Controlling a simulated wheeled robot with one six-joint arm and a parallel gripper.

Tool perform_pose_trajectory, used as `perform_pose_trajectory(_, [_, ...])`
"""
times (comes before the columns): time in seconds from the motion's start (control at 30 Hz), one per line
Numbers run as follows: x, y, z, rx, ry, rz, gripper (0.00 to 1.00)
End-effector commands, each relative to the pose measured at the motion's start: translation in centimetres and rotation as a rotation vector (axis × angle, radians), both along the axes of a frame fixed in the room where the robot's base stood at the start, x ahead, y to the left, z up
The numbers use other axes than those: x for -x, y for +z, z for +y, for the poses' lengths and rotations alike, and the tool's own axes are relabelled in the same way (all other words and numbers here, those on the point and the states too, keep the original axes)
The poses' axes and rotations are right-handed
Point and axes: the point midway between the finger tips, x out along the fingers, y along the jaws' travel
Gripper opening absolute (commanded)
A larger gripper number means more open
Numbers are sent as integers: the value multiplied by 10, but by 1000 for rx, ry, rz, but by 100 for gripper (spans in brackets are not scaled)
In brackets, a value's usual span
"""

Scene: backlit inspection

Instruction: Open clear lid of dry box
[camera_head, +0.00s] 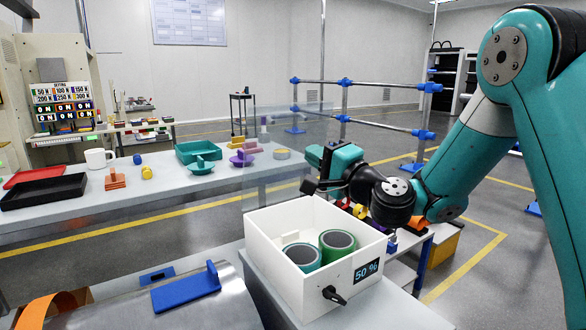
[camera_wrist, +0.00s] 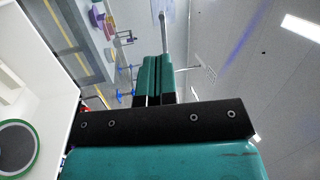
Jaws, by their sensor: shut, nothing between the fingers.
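The white dry box (camera_head: 262,225) stands on a grey table with its top open. Its clear lid (camera_head: 280,160) stands raised, tilted up at the box's far side, faint against the background. Two green-rimmed rolls (camera_head: 302,255) sit inside the box; one roll (camera_wrist: 18,140) also shows at the left edge of the wrist view. My gripper (camera_head: 311,187) is above the box's far side, beside the raised lid; I cannot tell whether it touches the lid. In the wrist view its teal fingers (camera_wrist: 153,80) are together with nothing between them.
A black latch (camera_head: 333,295) and a "50 %" display (camera_head: 367,270) are on the box's front. A blue plate with an upright tab (camera_head: 187,290) lies to the left. A long table (camera_head: 130,200) behind holds trays, a mug and small parts. A blue-jointed rail (camera_head: 345,82) stands farther back.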

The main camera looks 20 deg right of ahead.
Motion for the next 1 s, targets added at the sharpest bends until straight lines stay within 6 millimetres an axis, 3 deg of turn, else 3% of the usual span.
perform_pose_trajectory(0.03, [-7,-17,-13,-46,-43,3,0])
perform_pose_trajectory(0.1, [-12,-21,-26,-94,-85,2,0])
perform_pose_trajectory(0.23, [-19,-17,-33,-126,-113,2,0])
perform_pose_trajectory(0.47, [-41,-4,-25,-122,-111,3,0])
perform_pose_trajectory(1.0, [-121,17,2,-119,-110,1,0])
